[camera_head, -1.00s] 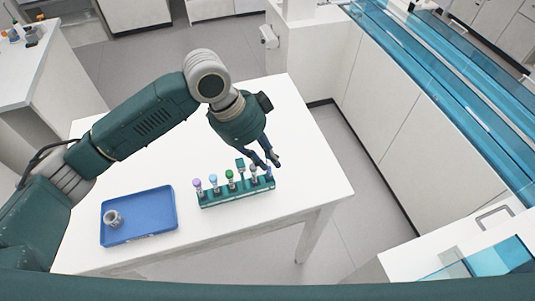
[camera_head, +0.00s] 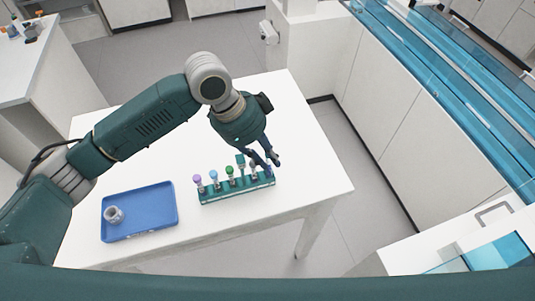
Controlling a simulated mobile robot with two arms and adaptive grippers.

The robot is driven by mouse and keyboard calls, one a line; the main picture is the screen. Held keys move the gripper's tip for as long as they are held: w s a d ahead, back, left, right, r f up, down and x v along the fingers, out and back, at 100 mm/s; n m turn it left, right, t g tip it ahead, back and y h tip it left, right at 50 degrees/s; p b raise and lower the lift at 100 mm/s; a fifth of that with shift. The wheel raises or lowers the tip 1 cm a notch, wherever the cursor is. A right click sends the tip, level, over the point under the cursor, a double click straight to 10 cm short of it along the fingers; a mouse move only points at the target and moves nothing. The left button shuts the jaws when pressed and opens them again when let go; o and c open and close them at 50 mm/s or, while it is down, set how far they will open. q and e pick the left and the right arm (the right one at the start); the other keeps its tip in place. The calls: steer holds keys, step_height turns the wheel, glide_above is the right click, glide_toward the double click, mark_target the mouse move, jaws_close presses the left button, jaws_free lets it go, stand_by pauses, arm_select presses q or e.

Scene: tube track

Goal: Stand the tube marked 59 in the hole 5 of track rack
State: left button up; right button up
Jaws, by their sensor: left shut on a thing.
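A green rack (camera_head: 237,194) stands on the white table with a row of tubes in it. From the left, the caps are purple (camera_head: 197,179), light blue (camera_head: 213,174) and green (camera_head: 230,170), then a greyish one (camera_head: 253,168) and a tube at the right end. My left gripper (camera_head: 269,163) is shut on the right-end tube, which its fingers partly hide. That tube still appears to be at the rack. The number 59 and the hole numbers are too small to read. My right gripper is not in view.
A blue tray (camera_head: 155,204) with a grey ring-shaped piece (camera_head: 114,214) lies left of the rack. The white table (camera_head: 310,170) is clear to the right. A blue translucent track (camera_head: 440,85) runs at the right.

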arm_select(q)
steer(key=shift+f, duration=0.3)
steer(key=shift+f, duration=0.3)
stand_by(0.3)
steer(key=o, duration=0.9)
steer(key=v, duration=1.2)
